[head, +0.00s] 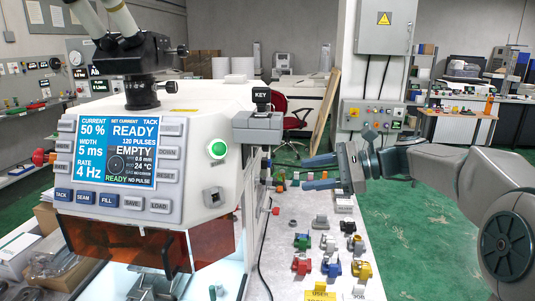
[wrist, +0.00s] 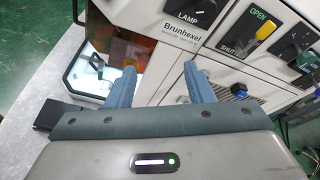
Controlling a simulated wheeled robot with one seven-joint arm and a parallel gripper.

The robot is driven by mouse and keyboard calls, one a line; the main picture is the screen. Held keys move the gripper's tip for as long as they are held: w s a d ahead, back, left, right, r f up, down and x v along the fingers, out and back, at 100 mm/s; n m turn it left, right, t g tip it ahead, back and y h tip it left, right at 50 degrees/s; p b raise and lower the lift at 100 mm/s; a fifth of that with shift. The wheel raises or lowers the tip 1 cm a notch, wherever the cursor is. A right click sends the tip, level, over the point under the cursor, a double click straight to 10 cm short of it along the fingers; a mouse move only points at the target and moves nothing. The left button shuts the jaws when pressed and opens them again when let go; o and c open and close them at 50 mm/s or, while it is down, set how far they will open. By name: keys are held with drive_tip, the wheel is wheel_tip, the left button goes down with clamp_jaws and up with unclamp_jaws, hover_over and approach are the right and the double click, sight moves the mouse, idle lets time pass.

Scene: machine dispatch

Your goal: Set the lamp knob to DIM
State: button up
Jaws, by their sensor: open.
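The lamp knob (wrist: 197,6) shows in the wrist view as a black part at the top edge, on the white machine front above the word LAMP. It is cut off by the frame, so its setting cannot be read and no DIM mark shows. My gripper (wrist: 159,69) is open and empty, with its blue fingers below and left of the knob, apart from it. In the head view my gripper (head: 307,173) reaches left over the bench, right of the white machine (head: 195,110). The lamp knob cannot be made out there.
A shutter control with a yellow handle (wrist: 266,29) sits right of the lamp label, marked OPEN above. Another black knob (wrist: 305,61) is farther right. Several coloured parts stand on the bench (head: 290,222) below my gripper.

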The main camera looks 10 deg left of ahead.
drive_tip(key=w+d+r+m+y, duration=0.1)
drive_tip(key=w+d+r+y, duration=0.1)
drive_tip(key=w+r+y, duration=0.15)
drive_tip(key=a, duration=1.4)
drive_tip(key=shift+w+r, duration=0.2)
drive_tip(key=shift+r, duration=0.1)
drive_tip(key=shift+d, duration=0.1)
